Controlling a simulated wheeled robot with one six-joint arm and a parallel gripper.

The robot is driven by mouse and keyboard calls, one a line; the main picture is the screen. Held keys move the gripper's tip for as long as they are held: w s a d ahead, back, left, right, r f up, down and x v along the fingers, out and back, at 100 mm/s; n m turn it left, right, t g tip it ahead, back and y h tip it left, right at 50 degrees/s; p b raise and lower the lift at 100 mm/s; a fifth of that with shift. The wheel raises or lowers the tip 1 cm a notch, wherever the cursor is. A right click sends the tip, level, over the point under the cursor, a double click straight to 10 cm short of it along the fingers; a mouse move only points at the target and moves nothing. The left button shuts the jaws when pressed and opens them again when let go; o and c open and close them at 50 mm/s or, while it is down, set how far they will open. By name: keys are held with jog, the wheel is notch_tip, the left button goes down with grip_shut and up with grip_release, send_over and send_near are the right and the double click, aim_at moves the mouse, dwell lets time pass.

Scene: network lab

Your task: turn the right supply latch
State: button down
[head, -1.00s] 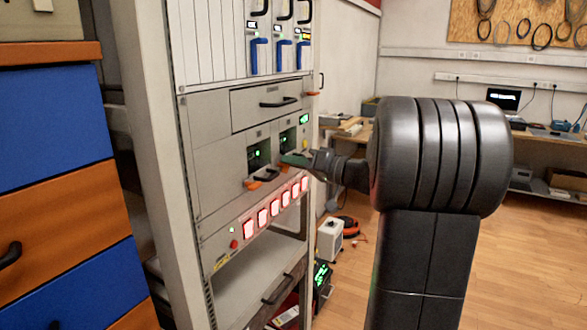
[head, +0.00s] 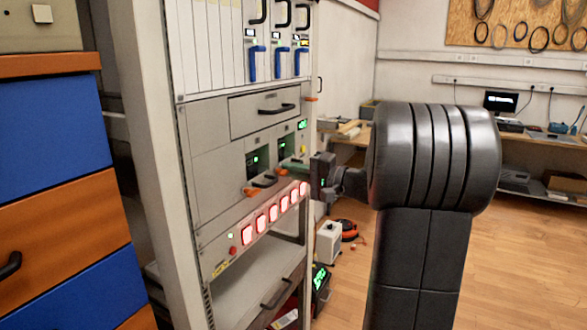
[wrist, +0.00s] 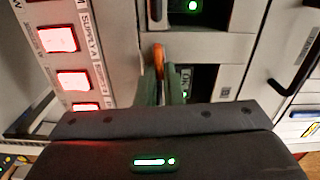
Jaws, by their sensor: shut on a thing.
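The right supply latch (wrist: 159,58) is a small orange lever on the grey rack front. In the wrist view it stands between the green fingers of my gripper (wrist: 164,88), which is shut on it. Its lower part is hidden by the fingers. In the head view my gripper (head: 294,162) reaches the right supply module from the right and covers that latch.
A row of lit red-white switches (head: 273,213) runs just below the supplies. A drawer with a black handle (head: 276,109) is above them.

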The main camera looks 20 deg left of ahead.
jog(key=shift+f+m, duration=0.3)
jog(key=shift+m, duration=0.2)
jog(key=c, duration=1.6)
grip_release()
jog(key=shift+s+r, duration=0.1)
jog(key=shift+o, duration=0.2)
jog(key=s+d+b, duration=0.1)
jog(key=d, duration=1.2)
jog(key=shift+d, duration=0.4)
jog(key=shift+a, duration=0.1)
